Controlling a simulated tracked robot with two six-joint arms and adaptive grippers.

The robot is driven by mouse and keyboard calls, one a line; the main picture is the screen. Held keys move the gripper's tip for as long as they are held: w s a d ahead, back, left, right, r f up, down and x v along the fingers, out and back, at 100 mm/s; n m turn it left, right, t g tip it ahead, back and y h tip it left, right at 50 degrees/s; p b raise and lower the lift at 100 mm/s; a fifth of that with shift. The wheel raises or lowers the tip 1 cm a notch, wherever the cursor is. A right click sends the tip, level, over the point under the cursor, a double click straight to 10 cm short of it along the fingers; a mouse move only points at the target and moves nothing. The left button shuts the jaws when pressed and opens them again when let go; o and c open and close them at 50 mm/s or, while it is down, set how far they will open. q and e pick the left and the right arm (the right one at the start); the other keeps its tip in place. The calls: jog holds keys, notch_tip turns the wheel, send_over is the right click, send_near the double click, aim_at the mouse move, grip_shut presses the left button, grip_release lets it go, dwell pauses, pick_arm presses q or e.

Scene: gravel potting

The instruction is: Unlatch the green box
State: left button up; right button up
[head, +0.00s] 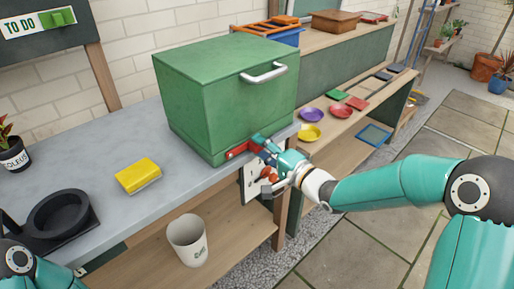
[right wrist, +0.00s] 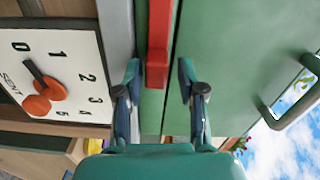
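The green box (head: 225,95) stands closed on the grey bench. It has a silver handle (head: 264,73) on its front, and the handle also shows in the right wrist view (right wrist: 292,98). A red latch (head: 237,150) lies along the low front edge of the box. In the right wrist view the red latch (right wrist: 157,45) lies between the two fingertips of my right gripper (right wrist: 159,75), with a gap on both sides. My right gripper (head: 262,149) is open at the latch's right end. My left gripper is out of view; only part of my left arm shows at bottom left.
A white dial panel (right wrist: 60,70) with an orange knob hangs on the bench front beside my right gripper. A yellow sponge (head: 138,175) and a black round dish (head: 58,214) are on the grey bench (head: 105,145). A white bucket (head: 187,240) is below.

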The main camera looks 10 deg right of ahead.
jog(key=shift+r, duration=0.15)
jog(key=v, duration=1.2)
dwell(0.3)
